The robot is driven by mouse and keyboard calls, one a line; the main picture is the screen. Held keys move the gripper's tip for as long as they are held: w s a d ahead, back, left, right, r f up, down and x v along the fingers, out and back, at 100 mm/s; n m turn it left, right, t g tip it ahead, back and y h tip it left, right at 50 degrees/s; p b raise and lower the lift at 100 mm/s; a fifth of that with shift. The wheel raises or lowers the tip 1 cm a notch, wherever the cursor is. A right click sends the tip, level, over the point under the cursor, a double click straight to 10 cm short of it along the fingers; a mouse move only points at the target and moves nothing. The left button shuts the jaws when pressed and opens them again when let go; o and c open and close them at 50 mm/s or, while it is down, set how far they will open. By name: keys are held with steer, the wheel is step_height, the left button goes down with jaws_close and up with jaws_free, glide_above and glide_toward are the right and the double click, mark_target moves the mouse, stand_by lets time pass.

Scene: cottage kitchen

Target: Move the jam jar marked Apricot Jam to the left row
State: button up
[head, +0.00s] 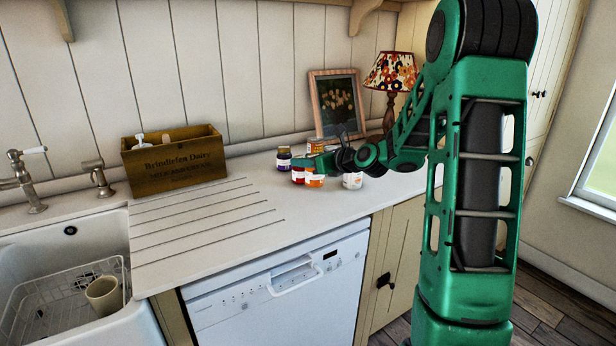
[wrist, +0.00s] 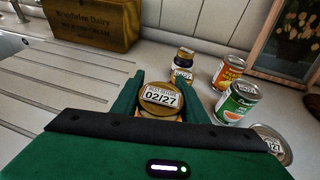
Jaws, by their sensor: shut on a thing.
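In the wrist view my gripper (wrist: 162,84) has its two green fingers on either side of a jar with a gold lid (wrist: 160,100) stamped 02/27, and is shut on it. Its front label is hidden from the wrist camera. In the head view my gripper (head: 305,163) is over a red jar (head: 298,175) and an orange jar (head: 315,181) standing close together. I cannot tell which of them is held, nor read the word Apricot. A dark jar (head: 284,158) with a pale label stands just behind; it also shows in the wrist view (wrist: 182,68).
An orange can (wrist: 229,70) and a green can (wrist: 238,104) stand to the right of the held jar. Another round top (wrist: 271,141) is partly hidden by my gripper. A wooden box (head: 175,160) stands at the back left. The grooved counter (head: 225,222) is clear.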

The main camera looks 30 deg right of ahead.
steer(key=shift+w+d+f, duration=0.25)
steer(key=shift+d+f, duration=0.15)
steer(key=shift+f, duration=0.55)
steer(key=shift+w+d+f, duration=0.25)
steer(key=shift+d+f, duration=0.2)
steer(key=shift+f, duration=0.45)
steer(key=shift+w+d+f, duration=0.25)
steer(key=shift+d+f, duration=0.15)
steer(key=shift+f, duration=0.55)
steer(key=shift+f, duration=0.1)
steer(key=o, duration=1.3)
